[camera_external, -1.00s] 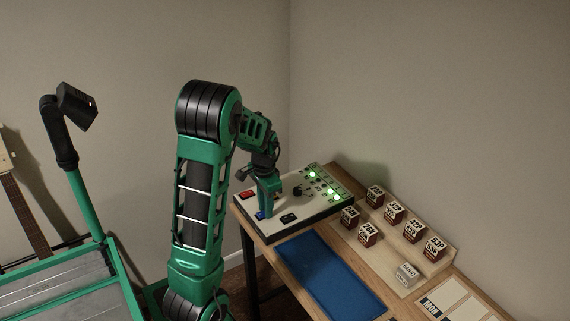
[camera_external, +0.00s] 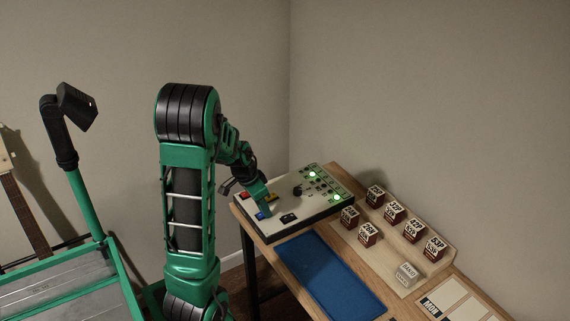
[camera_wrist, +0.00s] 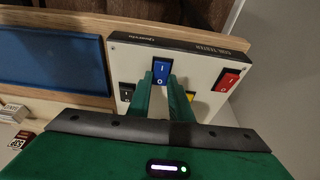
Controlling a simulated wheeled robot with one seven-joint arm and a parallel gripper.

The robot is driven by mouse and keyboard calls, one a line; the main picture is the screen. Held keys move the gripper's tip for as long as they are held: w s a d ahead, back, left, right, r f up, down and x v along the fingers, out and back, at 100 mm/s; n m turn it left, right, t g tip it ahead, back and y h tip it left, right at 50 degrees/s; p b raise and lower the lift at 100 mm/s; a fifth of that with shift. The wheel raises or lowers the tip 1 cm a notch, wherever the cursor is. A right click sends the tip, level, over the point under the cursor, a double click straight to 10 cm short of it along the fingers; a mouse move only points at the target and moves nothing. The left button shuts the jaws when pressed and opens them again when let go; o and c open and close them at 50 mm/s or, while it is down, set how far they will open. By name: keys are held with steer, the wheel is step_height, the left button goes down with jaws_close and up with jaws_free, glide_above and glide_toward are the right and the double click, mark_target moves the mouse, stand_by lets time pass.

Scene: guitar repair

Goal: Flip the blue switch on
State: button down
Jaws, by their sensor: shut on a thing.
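The blue switch (camera_external: 261,215) is on the top face of the white tester box (camera_external: 300,215), near its front left edge. In the wrist view the blue switch (camera_wrist: 161,72) shows a white line mark at its upper end and a round mark at its lower end. My gripper (camera_wrist: 161,80) has its two green fingertips on either side of the switch's lower part, shut on it with a narrow gap between them. In the external view my gripper (camera_external: 265,209) leans down to the switch and partly hides it.
A red switch (camera_wrist: 229,80), a yellow switch (camera_wrist: 190,96) and a black switch (camera_external: 288,217) sit close by. A black knob (camera_external: 297,190) and lit green lamps (camera_external: 311,174) are farther back. A blue mat (camera_external: 330,277) and several small labelled boxes (camera_external: 394,210) lie to the right.

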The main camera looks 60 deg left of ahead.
steer(key=c, duration=1.6)
jaws_free()
steer(key=shift+r, duration=0.15)
steer(key=v, duration=1)
steer(key=shift+r, duration=0.2)
steer(key=d+m+g+h, duration=0.2)
steer(key=d+m, duration=0.2)
steer(key=d, duration=2.2)
steer(key=s+d, duration=0.4)
steer(key=s, duration=0.1)
steer(key=s+d+m+g+y, duration=0.1)
steer(key=s+d, duration=0.3)
steer(key=s+d+m+y, duration=0.1)
steer(key=s+d, duration=0.4)
steer(key=shift+s+d+f, duration=0.1)
steer(key=shift+s+f, duration=0.25)
steer(key=shift+f, duration=0.05)
